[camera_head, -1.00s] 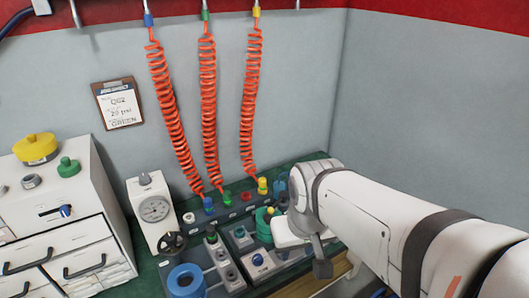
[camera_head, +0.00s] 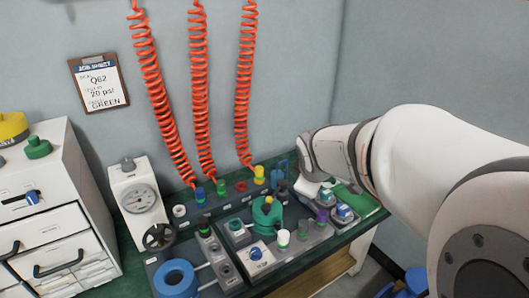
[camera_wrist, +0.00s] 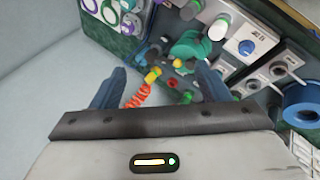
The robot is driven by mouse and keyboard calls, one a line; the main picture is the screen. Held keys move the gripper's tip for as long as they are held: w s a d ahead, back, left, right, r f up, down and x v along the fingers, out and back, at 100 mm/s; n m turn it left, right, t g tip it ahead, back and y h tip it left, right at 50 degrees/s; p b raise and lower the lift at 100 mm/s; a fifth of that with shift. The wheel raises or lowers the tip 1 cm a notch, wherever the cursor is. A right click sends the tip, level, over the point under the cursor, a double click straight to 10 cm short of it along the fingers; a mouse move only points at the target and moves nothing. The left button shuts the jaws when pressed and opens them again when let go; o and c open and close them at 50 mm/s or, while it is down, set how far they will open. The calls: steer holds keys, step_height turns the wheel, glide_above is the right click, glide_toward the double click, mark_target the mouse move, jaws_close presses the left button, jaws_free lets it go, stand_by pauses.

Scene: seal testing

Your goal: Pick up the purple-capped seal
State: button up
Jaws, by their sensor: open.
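A seal with a purple top (camera_head: 321,215) stands at the right part of the grey bench fixture in the head view, beside a white block with a blue top (camera_head: 344,211). My gripper (camera_head: 279,171) is behind and to the left of it, near the wall. In the wrist view my gripper (camera_wrist: 157,76) is open, with two blue fingers and nothing held between them. Round white parts with purple and green show at the top left of the wrist view; I cannot tell which one is the seal.
A green round fixture (camera_head: 267,213) and a white-capped post (camera_head: 283,238) stand left of the seal. Orange coiled hoses (camera_head: 244,90) hang down to coloured fittings at the back. A blue ring (camera_head: 177,279) lies at front left. A gauge (camera_head: 139,199) stands by the drawers.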

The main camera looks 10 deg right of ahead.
steer(key=w+d+f+n+t+b, duration=0.2)
steer(key=w+d+f+n+b, duration=0.2)
steer(key=w+f+n+b, duration=0.2)
steer(key=w+d+f+n+t+y+b, duration=0.1)
steer(key=w+d+f+n+b, duration=0.4)
steer(key=w+f+n, duration=0.6)
steer(key=w+d+f+n+t+y+b, duration=0.1)
steer(key=w+d+f+n+t+b, duration=0.3)
steer(key=w+f+n+b, duration=0.4)
steer(key=shift+w+d+f+n+b, duration=0.15)
steer(key=shift+w+f+b, duration=0.15)
steer(key=shift+w, duration=0.7)
steer(key=shift+w+d+f+n+b, duration=0.15)
steer(key=shift+w+f, duration=0.3)
steer(key=shift+w, duration=0.6)
steer(key=shift+w+d+f+n+b, duration=0.1)
steer(key=shift+w+d+f+b, duration=0.2)
steer(key=shift+w, duration=0.7)
steer(key=shift+a, duration=0.1)
steer(key=shift+c, duration=0.2)
steer(key=c, duration=1.3)
